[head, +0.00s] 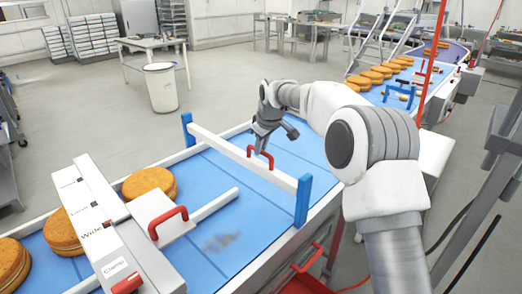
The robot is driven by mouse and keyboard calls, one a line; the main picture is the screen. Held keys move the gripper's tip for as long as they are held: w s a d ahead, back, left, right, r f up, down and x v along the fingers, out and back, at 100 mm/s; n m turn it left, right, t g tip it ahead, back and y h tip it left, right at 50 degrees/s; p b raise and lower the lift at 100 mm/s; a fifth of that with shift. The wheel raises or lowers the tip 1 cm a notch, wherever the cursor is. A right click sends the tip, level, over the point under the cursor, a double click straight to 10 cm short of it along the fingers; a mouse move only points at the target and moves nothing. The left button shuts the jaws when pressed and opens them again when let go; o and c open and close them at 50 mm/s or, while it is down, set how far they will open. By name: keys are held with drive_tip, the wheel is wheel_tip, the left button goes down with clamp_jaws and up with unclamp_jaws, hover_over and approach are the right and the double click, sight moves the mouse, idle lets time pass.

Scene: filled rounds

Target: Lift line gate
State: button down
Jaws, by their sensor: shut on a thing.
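The line gate is a white bar (230,150) that spans the blue belt (205,175) between two blue posts, one on the far side (187,129) and one on the near side (303,201). A red handle (271,158) stands on the bar. My gripper (262,149) reaches down from the right and is shut on this red handle. The fingertips are small here and partly merge with the handle. Whether the bar is clear of the belt is hard to tell.
Filled rounds (150,183) stand on the belt at left, beside a white unit (100,215) marked "Wide" and "Clamp". A white block with a red handle (167,222) sits near them. A dark smudge (222,241) marks the belt. A bin (161,88) stands behind.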

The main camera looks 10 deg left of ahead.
drive_tip(key=shift+r, duration=0.8)
drive_tip(key=shift+f, duration=0.1)
drive_tip(key=c, duration=0.8)
unclamp_jaws()
drive_tip(key=shift+f, duration=0.1)
drive_tip(key=v, duration=1.7)
drive_tip(key=shift+s, duration=0.15)
